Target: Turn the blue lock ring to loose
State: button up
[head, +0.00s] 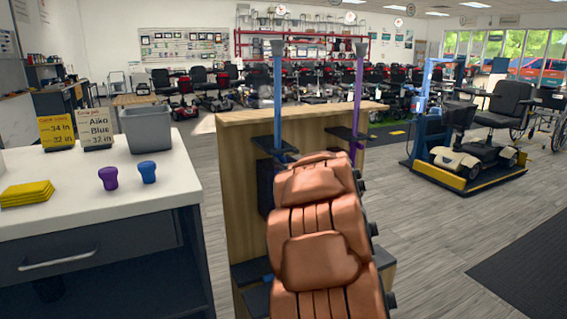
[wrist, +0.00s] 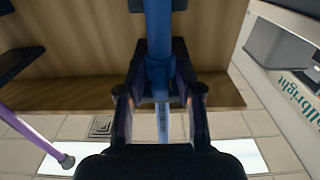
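A blue upright pole (head: 278,80) stands at the wooden stand, with a black clamp (head: 275,147) on it. In the wrist view the blue pole (wrist: 158,20) runs down between the fingers of my gripper (wrist: 159,75). A thicker blue part, which looks like the blue lock ring (wrist: 160,74), lies between the fingertips. The fingers are close on both sides of it; whether they touch it is too dark to tell. In the head view my brown arm hides the gripper and the ring. Any loose or tight mark is not visible.
A purple pole (head: 357,90) stands right of the blue one, on the same wooden stand (head: 240,190). The white counter (head: 80,180) at left holds a grey bin (head: 147,129), purple (head: 108,178) and blue (head: 147,172) pieces, cards and yellow cloths (head: 27,194).

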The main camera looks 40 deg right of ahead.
grip_shut()
jog(key=shift+s+d+r+y+p, duration=0.15)
jog(key=shift+r+y+p, duration=0.15)
jog(key=shift+p, duration=1)
jog(key=shift+d+n+y+p, duration=0.1)
jog(key=shift+n+y+p, duration=0.25)
jog(key=shift+p, duration=0.3)
jog(key=y+p, duration=0.1)
jog(key=p, duration=0.1)
jog(key=n+y+p, duration=0.1)
jog(key=p, duration=0.2)
jog(key=shift+d+r+n+t, duration=0.1)
jog(key=shift+d+n+t, duration=0.15)
jog(key=shift+t, duration=0.15)
jog(key=n+y+p, duration=0.2)
jog(key=y+p, duration=0.1)
jog(key=p, duration=0.1)
jog(key=d+n+g+y+p, duration=0.1)
jog(key=n+y+p, duration=0.1)
jog(key=p, duration=0.3)
jog(key=d+n+y+p, duration=0.1)
jog(key=n+y+p, duration=0.1)
jog(key=y+p, duration=0.2)
jog(key=shift+w+d+f+n+y, duration=0.1)
jog(key=shift+w+f+n+y, duration=0.1)
jog(key=shift+f+n+y, duration=0.25)
jog(key=shift+w+d+n+g+y+p, duration=0.1)
jog(key=shift+n+g+y+p, duration=0.6)
jog(key=shift+y, duration=0.4)
